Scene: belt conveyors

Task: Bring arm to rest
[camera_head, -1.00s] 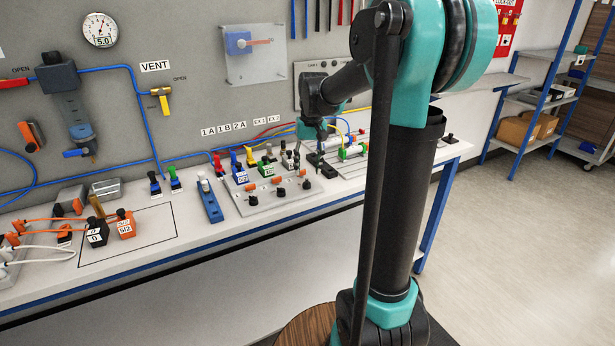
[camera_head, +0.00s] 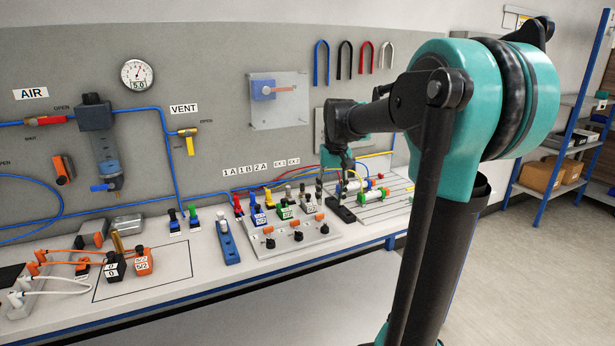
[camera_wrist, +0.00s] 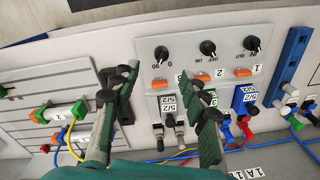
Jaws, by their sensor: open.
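My gripper (camera_head: 346,168) hangs at the end of my arm over the right part of the bench, in front of the wall panel. In the wrist view my gripper (camera_wrist: 160,76) has its two green-padded fingers spread wide with nothing between them. Below and beyond the gap is a grey valve plate (camera_wrist: 190,25) with black knobs, orange switches and several valves. Part of the plate and the valves is hidden by the fingers. My teal and black arm covers the right middle of the head view.
The white bench (camera_head: 300,268) runs along the grey panel. It carries the valve plate, a blue block (camera_head: 228,243), orange and black blocks left, and a cylinder board (camera_head: 385,205) beside my gripper. Hoses run close behind. Shelves (camera_head: 565,150) stand at the right; the floor between is clear.

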